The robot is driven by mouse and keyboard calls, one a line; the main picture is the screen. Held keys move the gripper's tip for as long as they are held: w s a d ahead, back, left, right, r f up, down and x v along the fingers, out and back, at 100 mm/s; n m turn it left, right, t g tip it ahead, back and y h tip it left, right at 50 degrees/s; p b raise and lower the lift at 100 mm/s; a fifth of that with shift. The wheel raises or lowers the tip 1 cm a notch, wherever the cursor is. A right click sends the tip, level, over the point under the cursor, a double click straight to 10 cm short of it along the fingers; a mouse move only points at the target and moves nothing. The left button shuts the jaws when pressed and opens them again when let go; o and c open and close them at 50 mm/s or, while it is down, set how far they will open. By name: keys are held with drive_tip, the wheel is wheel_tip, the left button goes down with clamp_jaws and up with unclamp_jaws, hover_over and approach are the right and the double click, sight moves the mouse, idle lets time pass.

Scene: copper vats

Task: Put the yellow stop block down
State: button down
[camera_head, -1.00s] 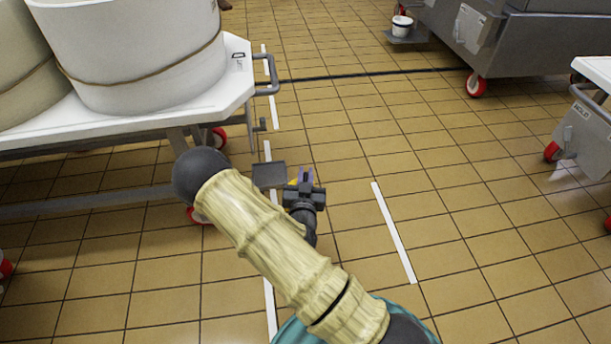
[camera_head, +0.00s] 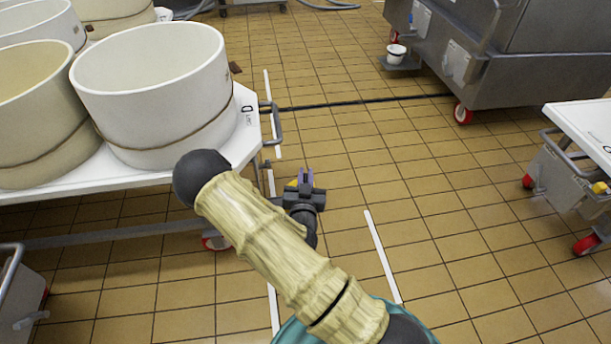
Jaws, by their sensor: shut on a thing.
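My gripper (camera_head: 303,183) is in the middle of the view, at the end of my arm, above the tiled floor. A small bit of yellow, the stop block (camera_head: 291,184), shows at the gripper's left side. Most of the block is hidden behind the fingers and wrist. The gripper is shut on it and holds it in the air, to the right of the white cart's front corner.
A white cart (camera_head: 246,122) with several large white moulds (camera_head: 150,85) stands at left, its grey handle (camera_head: 276,124) close to my gripper. A grey steel machine (camera_head: 480,50) is at upper right, another white-topped cart (camera_head: 590,125) at right. Tiled floor (camera_head: 400,150) between is clear.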

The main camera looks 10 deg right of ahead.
wheel_tip(320, 180, up, 28)
drive_tip(key=s+n+y+p, duration=0.2)
drive_tip(key=y+p, duration=0.3)
drive_tip(key=p, duration=3)
drive_tip(key=shift+n+t, duration=0.4)
drive_tip(key=shift+n, duration=0.3)
drive_tip(key=shift+s+f, duration=0.1)
drive_tip(key=shift+s, duration=0.05)
